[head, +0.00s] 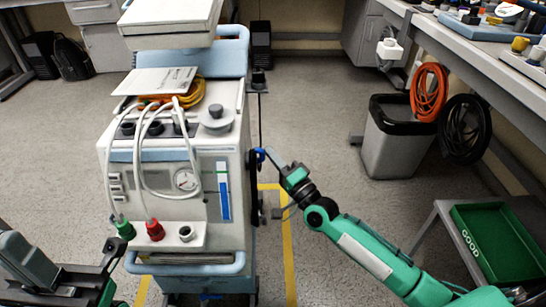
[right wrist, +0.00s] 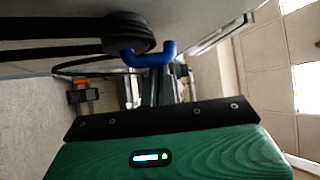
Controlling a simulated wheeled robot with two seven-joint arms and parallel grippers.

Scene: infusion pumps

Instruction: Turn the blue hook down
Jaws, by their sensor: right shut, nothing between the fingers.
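The blue hook (head: 260,152) sticks out from the right side of the white pump machine (head: 170,225). In the right wrist view the hook (right wrist: 150,58) is a small U shape beside a round black part. My right gripper (head: 274,158) is at the hook, its fingers shut with nothing between them. In the right wrist view the fingers (right wrist: 162,90) lie just below the hook and overlap it in the picture; I cannot tell whether they touch it. My left gripper (head: 108,270) is low at the left, in front of the machine; its finger opening is unclear.
Black cables loop around the round part (right wrist: 130,32) in the right wrist view. Orange and white tubing (head: 180,105) lies on the machine. A grey bin (head: 390,150) and a green tray (head: 500,245) stand to the right.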

